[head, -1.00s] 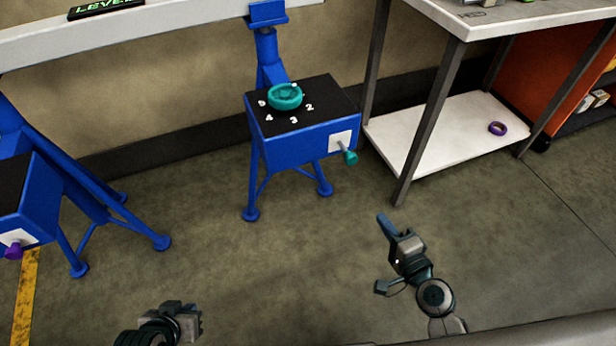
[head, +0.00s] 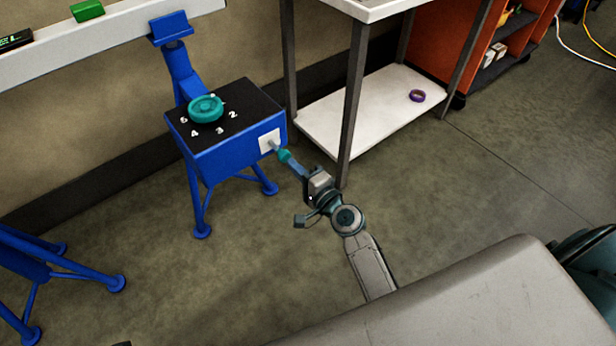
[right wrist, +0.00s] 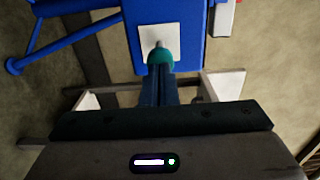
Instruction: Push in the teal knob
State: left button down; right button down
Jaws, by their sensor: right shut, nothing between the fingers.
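The teal knob (head: 285,156) sticks out on a metal shaft from a white plate (head: 269,141) on the side of the blue box (head: 225,157). It also shows in the right wrist view (right wrist: 160,55), straight ahead of the fingers. My right gripper (head: 293,165) is shut and empty, with its fingertips right at the knob's outer end. They seem to touch it, but the exact contact is hard to tell. In the right wrist view the closed fingers (right wrist: 158,85) line up with the knob and cover its near part. My left gripper is not clearly seen.
A teal handwheel (head: 206,108) with numbers around it sits on the box's black top. A white-shelved table (head: 345,120) with a purple ring (head: 417,96) stands close right of the box. Its front leg is near my right gripper. Open floor lies in front.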

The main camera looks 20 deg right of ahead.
aim_at(286, 158)
jog(key=shift+w+a, duration=0.15)
jog(key=shift+w, duration=0.35)
jog(key=x, duration=0.3)
jog(key=shift+w+a, duration=0.1)
jog(key=shift+w, duration=0.15)
jog(key=shift+r, duration=0.25)
jog(key=shift+s, duration=0.1)
